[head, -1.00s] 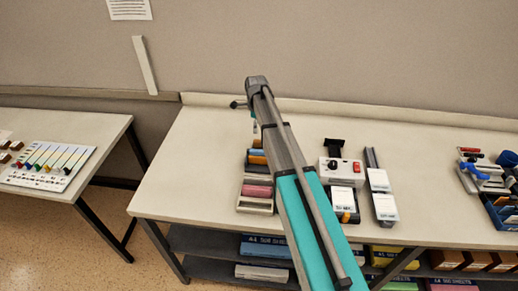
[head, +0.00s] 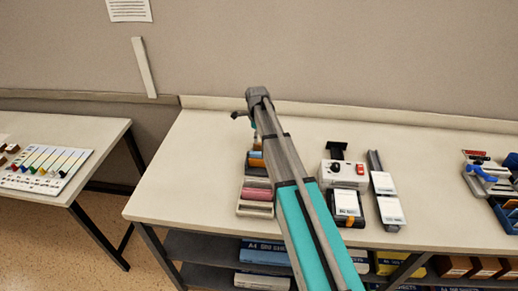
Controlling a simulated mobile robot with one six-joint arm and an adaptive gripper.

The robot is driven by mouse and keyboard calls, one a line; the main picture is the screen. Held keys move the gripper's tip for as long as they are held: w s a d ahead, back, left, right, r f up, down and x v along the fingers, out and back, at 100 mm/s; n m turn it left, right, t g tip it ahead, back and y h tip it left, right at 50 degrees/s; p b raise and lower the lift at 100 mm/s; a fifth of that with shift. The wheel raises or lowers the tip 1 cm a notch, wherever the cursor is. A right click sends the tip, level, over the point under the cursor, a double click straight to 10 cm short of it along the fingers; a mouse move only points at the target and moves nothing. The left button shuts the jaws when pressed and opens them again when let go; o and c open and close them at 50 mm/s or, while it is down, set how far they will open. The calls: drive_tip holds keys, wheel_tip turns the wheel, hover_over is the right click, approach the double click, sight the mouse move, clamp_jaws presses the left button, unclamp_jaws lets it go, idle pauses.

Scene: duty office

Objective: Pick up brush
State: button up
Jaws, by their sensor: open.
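My arm reaches from the bottom of the head view over the table, and its wrist is above the back left part of the tabletop. My gripper (head: 254,128) hangs below the wrist, mostly hidden by the arm; it is open. I cannot make out a brush clearly. A small brownish piece (head: 257,144) shows just below the gripper at the back end of a row of colored items, partly covered by my arm. I cannot tell whether it is the brush or whether the gripper touches it.
The row includes a pink block (head: 257,194) in a pale tray (head: 254,209). Right of my arm stand a white device with a red button (head: 343,174) and a long dark holder with white boxes (head: 384,185). The tabletop (head: 185,180) is clear at left. A chart (head: 45,167) lies on the left table.

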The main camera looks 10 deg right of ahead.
sight(259, 143)
drive_tip(key=shift+f, duration=0.15)
drive_tip(key=f+b, duration=0.3)
drive_tip(key=shift+s+d+f+b, duration=0.2)
drive_tip(key=shift+s+d+b, duration=0.05)
drive_tip(key=shift+d+b, duration=0.1)
drive_tip(key=shift+f+b, duration=0.8)
clamp_jaws()
drive_tip(key=shift+r, duration=0.1)
idle(0.3)
